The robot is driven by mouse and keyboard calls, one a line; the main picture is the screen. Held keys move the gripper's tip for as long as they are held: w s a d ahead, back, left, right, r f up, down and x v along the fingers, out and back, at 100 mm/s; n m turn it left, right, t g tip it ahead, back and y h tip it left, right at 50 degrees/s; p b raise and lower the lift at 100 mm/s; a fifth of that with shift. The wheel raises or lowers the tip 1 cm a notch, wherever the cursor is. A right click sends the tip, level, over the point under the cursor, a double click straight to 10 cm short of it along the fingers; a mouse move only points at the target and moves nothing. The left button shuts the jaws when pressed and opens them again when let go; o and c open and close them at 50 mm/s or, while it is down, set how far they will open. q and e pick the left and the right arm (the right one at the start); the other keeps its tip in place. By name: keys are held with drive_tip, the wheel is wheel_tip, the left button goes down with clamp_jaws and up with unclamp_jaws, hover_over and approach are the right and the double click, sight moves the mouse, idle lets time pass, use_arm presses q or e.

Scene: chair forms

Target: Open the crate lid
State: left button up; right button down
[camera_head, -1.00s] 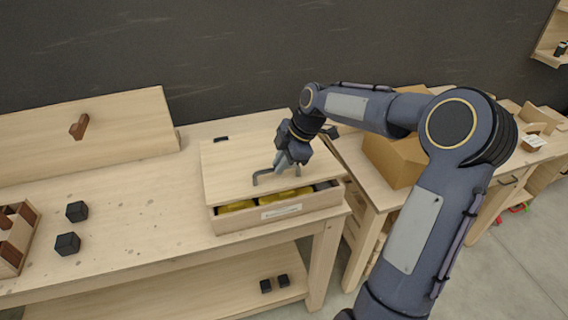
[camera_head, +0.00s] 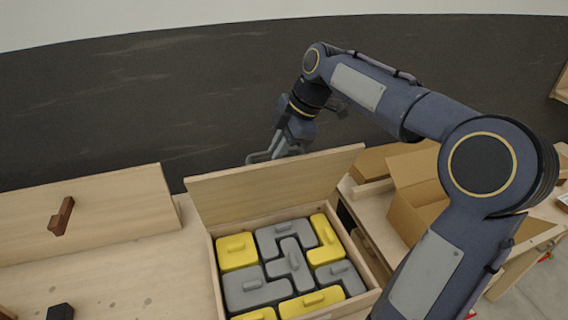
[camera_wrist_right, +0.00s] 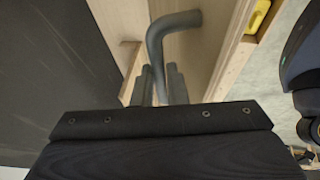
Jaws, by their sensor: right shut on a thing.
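The crate lid (camera_head: 270,187) stands raised and tilted back at the rear of the crate (camera_head: 376,278). Inside the crate are yellow pieces (camera_head: 238,252) and grey pieces (camera_head: 256,290) with small handles, fitted close together. My right gripper (camera_head: 270,155) is behind the top edge of the lid, shut on the lid's grey handle. In the right wrist view the bent handle (camera_wrist_right: 172,24) runs down between the fingers of the right gripper (camera_wrist_right: 160,85). Much of the handle is hidden behind the lid in the head view. My left gripper is not in view.
An open cardboard box (camera_head: 420,190) stands on a bench right of the crate. A wooden board with a brown peg (camera_head: 61,216) leans at the left. A black block (camera_head: 60,312) lies at front left. The bench left of the crate is mostly clear.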

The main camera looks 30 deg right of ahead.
drive_tip(key=w+d+g, duration=0.1)
drive_tip(key=w+d, duration=0.2)
drive_tip(key=w, duration=1)
drive_tip(key=shift+w+d+f+g, duration=0.15)
drive_tip(key=shift+d+f+g, duration=0.05)
drive_tip(key=shift+f+g, duration=0.1)
drive_tip(key=c, duration=1.7)
unclamp_jaws()
drive_tip(key=shift+o, duration=1.2)
drive_tip(key=shift+w+d, duration=0.1)
drive_tip(key=shift+w, duration=0.05)
drive_tip(key=shift+r, duration=0.15)
drive_tip(key=shift+r, duration=0.1)
